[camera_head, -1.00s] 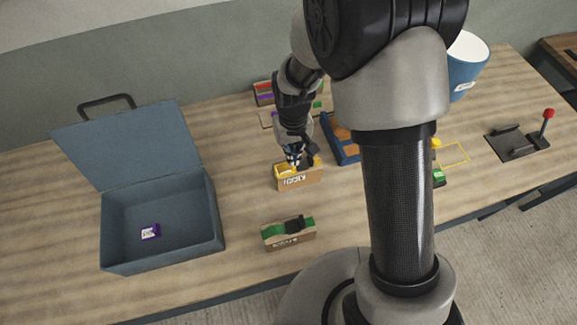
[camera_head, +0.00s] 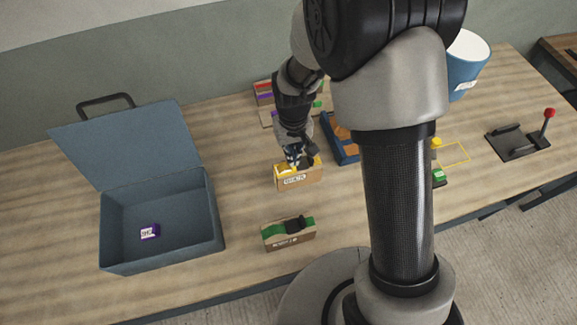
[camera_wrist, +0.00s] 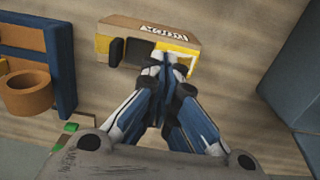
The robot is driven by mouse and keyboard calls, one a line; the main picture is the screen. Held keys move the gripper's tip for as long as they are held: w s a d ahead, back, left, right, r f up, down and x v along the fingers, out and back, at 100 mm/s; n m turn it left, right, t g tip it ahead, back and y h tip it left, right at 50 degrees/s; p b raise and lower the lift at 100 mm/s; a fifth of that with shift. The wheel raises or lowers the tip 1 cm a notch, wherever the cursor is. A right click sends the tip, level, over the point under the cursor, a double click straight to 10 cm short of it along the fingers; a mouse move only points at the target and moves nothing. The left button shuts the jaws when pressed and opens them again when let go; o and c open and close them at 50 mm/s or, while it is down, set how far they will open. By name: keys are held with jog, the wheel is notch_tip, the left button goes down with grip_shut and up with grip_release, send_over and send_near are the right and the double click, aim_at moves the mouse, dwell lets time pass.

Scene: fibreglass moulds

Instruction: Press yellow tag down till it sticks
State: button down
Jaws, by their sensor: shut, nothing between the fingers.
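A cardboard-brown block with a yellow top (camera_head: 301,175) stands on the table near the middle in the head view, with a white label on its front. The yellow tag (camera_wrist: 181,62) shows as a yellow patch on the block's upper face in the wrist view, beside a black piece (camera_wrist: 131,51). My gripper (camera_wrist: 168,64) is shut and empty, its fingertips at the yellow patch. They partly hide it, and I cannot tell if they touch. In the head view my gripper (camera_head: 297,160) is right over the block.
A second block with a green top (camera_head: 288,234) stands in front. An open blue-grey box (camera_head: 162,236) holding a purple item (camera_head: 150,231) is at left. A blue tray (camera_head: 341,143) is close behind right. Bare table lies between box and blocks.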

jog(key=shift+f+b, duration=0.55)
jog(key=shift+f, duration=0.25)
jog(key=shift+r, duration=0.1)
dwell(0.5)
jog(key=shift+r+p, duration=2.55)
jog(key=shift+r, duration=0.9)
